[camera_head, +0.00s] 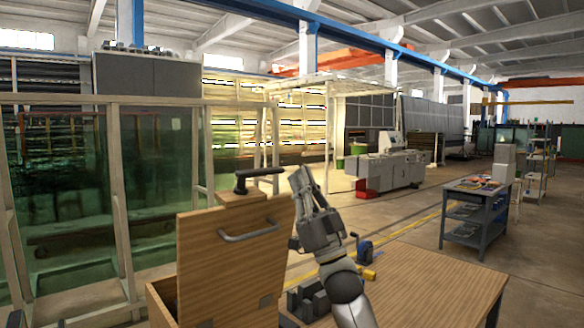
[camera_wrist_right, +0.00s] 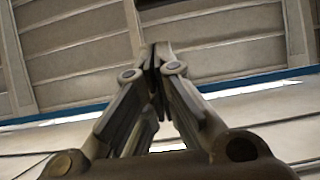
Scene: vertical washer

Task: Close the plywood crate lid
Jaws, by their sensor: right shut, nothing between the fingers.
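The plywood crate (camera_head: 158,304) stands at the left end of the wooden table. Its lid (camera_head: 225,252) is raised nearly upright and faces me. My right gripper (camera_head: 303,180) is raised just right of the lid, fingers pointing up, shut and empty. Whether it touches the lid's edge I cannot tell. In the right wrist view the shut fingers (camera_wrist_right: 156,62) point at the ceiling. My left gripper is not in view.
The wooden table (camera_head: 440,285) has free room on its right. Dark grey blocks (camera_head: 310,298) and a blue vise-like tool (camera_head: 364,250) with a yellow part lie behind my right forearm. A grey workbench (camera_head: 472,212) stands farther off, and glass panels (camera_head: 60,200) stand at the left.

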